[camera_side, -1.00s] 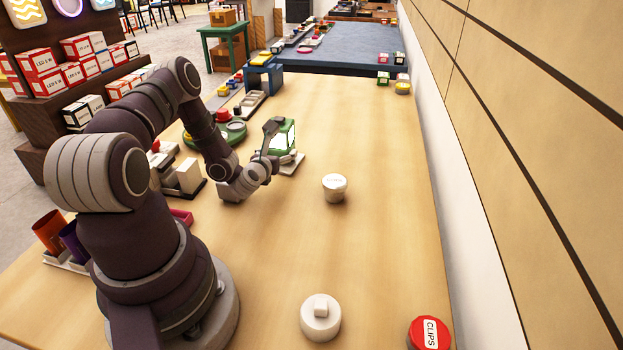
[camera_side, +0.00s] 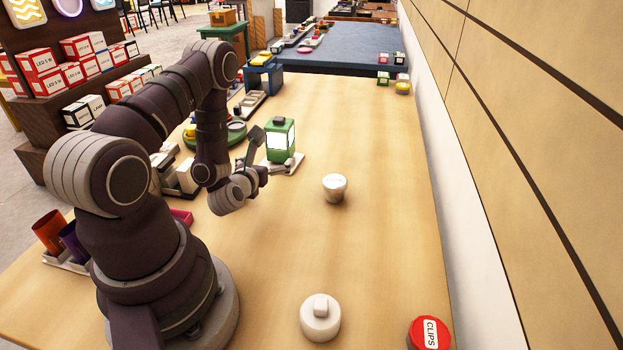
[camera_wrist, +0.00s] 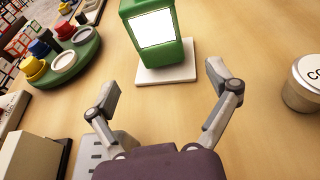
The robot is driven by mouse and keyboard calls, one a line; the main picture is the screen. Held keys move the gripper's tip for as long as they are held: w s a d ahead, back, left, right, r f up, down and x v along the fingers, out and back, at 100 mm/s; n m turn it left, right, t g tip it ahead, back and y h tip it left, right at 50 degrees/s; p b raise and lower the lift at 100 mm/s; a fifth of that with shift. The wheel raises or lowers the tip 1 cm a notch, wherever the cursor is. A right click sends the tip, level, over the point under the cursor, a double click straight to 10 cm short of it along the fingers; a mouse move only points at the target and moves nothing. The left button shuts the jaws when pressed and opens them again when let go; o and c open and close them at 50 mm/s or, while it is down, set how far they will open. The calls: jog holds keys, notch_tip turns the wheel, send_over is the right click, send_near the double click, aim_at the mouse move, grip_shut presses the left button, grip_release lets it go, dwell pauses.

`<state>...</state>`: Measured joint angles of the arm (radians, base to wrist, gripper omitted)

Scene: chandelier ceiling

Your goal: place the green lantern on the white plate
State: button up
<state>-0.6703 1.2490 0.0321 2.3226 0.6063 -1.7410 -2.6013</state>
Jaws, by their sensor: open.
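The green lantern (camera_side: 281,140), with bright white panels, stands upright on the white plate (camera_side: 292,169). In the wrist view the lantern (camera_wrist: 153,29) is at the top, its base over the square plate (camera_wrist: 166,76), whose front edge shows. My gripper (camera_wrist: 163,85) is open and empty. Its two fingers are spread wide in front of the plate, apart from the lantern. In the side view my gripper (camera_side: 273,149) is on the near left side of the lantern. The far side of the lantern's base is hidden.
A white lidded jar (camera_side: 334,187) stands to the right. A green round tray (camera_wrist: 75,62) with colored cups is on the left. A white knobbed lid (camera_side: 320,318) and red clips tin (camera_side: 428,333) are at the front. The table's middle is clear.

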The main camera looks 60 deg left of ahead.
jog(key=shift+d+r, duration=0.15)
jog(key=shift+d, duration=0.05)
jog(key=w+d+r+m+t+h, duration=0.1)
jog(key=w+d+r+m+h, duration=0.4)
jog(key=m, duration=0.7)
jog(key=w+d+r+m+h, duration=0.45)
jog(key=d+m, duration=0.35)
jog(key=m, duration=0.3)
jog(key=s+d+r+m+g, duration=0.2)
jog(key=s+r+m+g, duration=0.1)
jog(key=s+m, duration=0.5)
jog(key=s+d+r+m+g, duration=0.2)
jog(key=s+m, duration=0.7)
jog(key=m, duration=0.5)
notch_tip(320, 180, up, 2)
jog(key=shift+d+g+h, duration=0.4)
jog(key=shift+d+h, duration=0.05)
jog(key=shift+d, duration=0.4)
